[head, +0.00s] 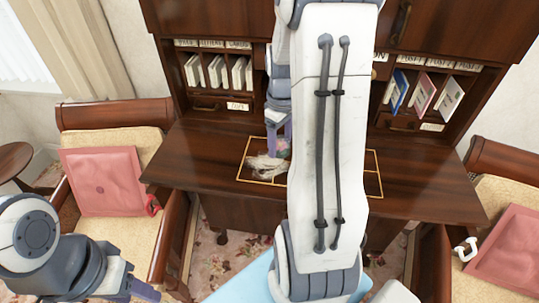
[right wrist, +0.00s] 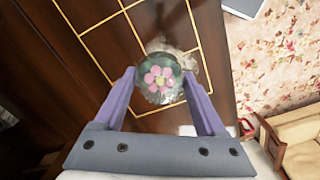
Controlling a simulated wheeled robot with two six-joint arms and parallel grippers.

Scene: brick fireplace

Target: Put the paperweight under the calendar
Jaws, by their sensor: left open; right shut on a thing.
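The paperweight is a clear glass dome with a pink flower inside; it shows in the right wrist view (right wrist: 157,86). My right gripper (right wrist: 159,74) is shut on it, with a purple finger at each side, above the desk top. In the head view the right gripper (head: 279,140) is over the left part of the yellow-outlined area, partly hidden by my arm. A whitish shell-like thing (head: 267,166) lies on the desk just below it. My left gripper (head: 143,290) is open and empty at the lower left, away from the desk. I cannot make out a calendar; my right arm hides the desk's middle.
The dark wooden desk (head: 210,150) has yellow lines marking off areas on its top. Cubbies behind hold white booklets (head: 217,73) at left and colored ones (head: 420,93) at right, with small labels. Chairs with pink cushions (head: 103,180) stand on both sides.

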